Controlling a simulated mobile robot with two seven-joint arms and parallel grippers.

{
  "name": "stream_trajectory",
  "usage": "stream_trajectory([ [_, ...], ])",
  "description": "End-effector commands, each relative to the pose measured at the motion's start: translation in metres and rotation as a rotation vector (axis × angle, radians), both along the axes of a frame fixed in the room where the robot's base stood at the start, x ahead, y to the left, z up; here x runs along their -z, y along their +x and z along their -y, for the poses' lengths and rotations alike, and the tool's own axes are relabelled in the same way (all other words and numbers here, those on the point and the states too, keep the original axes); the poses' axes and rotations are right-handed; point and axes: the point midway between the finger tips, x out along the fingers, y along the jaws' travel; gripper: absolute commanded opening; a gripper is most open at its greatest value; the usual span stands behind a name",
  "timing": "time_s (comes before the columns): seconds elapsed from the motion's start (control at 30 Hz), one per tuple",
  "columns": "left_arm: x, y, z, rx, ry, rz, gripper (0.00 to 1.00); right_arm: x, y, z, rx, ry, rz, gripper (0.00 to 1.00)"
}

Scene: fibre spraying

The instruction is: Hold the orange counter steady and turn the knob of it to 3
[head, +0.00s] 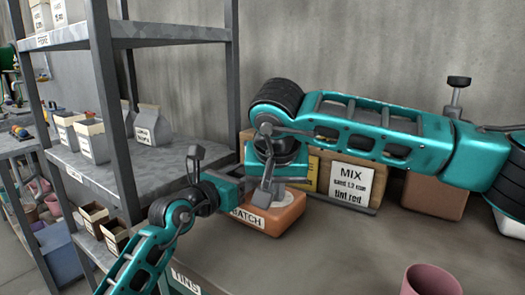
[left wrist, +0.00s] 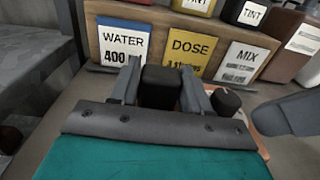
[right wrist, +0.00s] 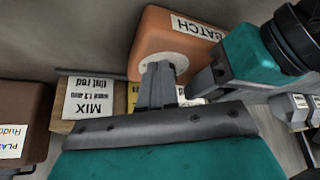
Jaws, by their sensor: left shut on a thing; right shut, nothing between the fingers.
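The orange counter (head: 272,216), labelled BATCH, sits on the table and also shows in the right wrist view (right wrist: 150,40). It has a white dial (right wrist: 178,60). In the left wrist view a dark knob (left wrist: 227,101) stands on it, beside my left gripper. My left gripper (left wrist: 160,80) is shut on a black block (left wrist: 160,90) of the counter, at its left side. My right gripper (head: 266,192) is shut and empty, pointing down at the dial; its fingers (right wrist: 158,82) hide part of the dial and the knob there. I cannot read the dial or tell whether they touch.
A wooden board behind carries cards: WATER (left wrist: 122,47), DOSE (left wrist: 190,48) and MIX (head: 350,187). Tint containers (left wrist: 254,14) stand behind it. A metal shelf (head: 90,165) rises at left. A pink cup (head: 431,281) stands at front right. The table's middle front is clear.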

Motion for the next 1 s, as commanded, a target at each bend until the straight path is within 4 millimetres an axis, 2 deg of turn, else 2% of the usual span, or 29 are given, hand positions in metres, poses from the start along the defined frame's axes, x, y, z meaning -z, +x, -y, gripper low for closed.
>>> stream_trajectory([
  [0.1,0.001,0.000,0.001,0.002,0.000,-0.002,0.00,-0.016,0.000,-0.001,0.000,0.002,0.003,0.00],
  [0.4,0.001,0.000,0.001,0.002,0.000,-0.003,0.00,-0.049,0.000,0.000,-0.001,0.002,0.003,0.00],
  [0.83,0.001,0.000,0.001,0.002,0.000,-0.003,0.00,-0.053,0.000,0.000,-0.001,0.000,0.000,0.00],
  [0.87,0.001,0.000,0.001,0.002,0.000,-0.003,0.50,-0.052,0.000,0.000,-0.001,0.000,0.000,0.00],
  [1.0,0.001,0.000,0.001,0.001,0.000,-0.002,0.63,-0.052,0.000,0.000,-0.001,0.000,0.000,0.00],
])
